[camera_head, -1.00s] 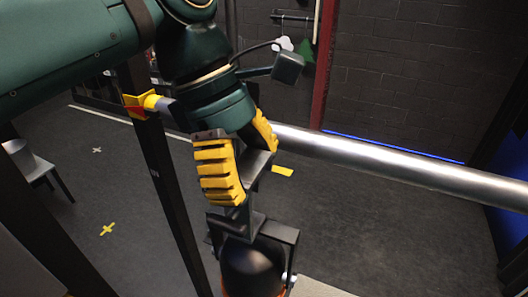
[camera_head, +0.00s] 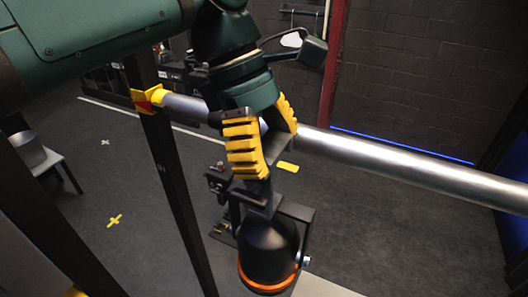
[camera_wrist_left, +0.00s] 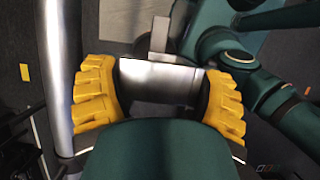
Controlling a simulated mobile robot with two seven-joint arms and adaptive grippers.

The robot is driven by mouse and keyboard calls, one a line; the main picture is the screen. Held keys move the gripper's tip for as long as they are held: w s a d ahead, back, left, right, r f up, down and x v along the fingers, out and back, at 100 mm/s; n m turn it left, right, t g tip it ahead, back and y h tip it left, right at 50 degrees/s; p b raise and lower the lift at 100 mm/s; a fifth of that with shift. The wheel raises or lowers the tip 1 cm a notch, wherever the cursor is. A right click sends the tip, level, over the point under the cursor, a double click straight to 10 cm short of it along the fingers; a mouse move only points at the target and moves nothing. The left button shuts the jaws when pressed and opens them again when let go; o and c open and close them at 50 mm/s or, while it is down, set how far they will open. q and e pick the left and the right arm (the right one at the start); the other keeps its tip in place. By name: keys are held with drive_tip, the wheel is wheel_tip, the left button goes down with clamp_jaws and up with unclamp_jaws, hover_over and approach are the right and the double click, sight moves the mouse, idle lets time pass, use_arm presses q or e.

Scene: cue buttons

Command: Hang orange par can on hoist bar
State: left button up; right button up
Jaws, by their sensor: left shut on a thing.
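The par can (camera_head: 268,245) is a black lamp housing with an orange rim at its lower end, held in a dark yoke. It hangs below my left gripper (camera_head: 264,145), whose yellow-padded fingers are shut on its upper mount. In the left wrist view the grey mount (camera_wrist_left: 160,82) sits between the fingers (camera_wrist_left: 160,100). The hoist bar (camera_head: 400,165) is a shiny silver pipe passing behind the gripper in the head view. In the wrist view the bar (camera_wrist_left: 60,70) runs beside the left finger, with the mount apart from it. My right gripper is not in view.
A dark post (camera_head: 172,185) with a yellow-and-red bracket (camera_head: 148,98) stands at the bar's left end. A stool (camera_head: 50,160) bearing a metal pot stands at far left. The bar's right stretch is clear, with open dark floor below.

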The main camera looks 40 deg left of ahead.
sight(302, 126)
use_arm(q)
drive_tip(key=shift+w+a+r+p, duration=0.15)
drive_tip(key=shift+w+a, duration=0.3)
drive_tip(key=shift+w, duration=1.55)
drive_tip(key=shift+w+a+f+p, duration=0.1)
drive_tip(key=shift+w+a+p, duration=0.3)
drive_tip(key=shift+w, duration=1.55)
drive_tip(key=shift+w+a+r+p, duration=0.1)
drive_tip(key=shift+w+a, duration=0.45)
drive_tip(key=shift+w, duration=1.45)
drive_tip(key=shift+f+b, duration=0.75)
drive_tip(key=shift+f, duration=0.6)
drive_tip(key=shift+s, duration=0.1)
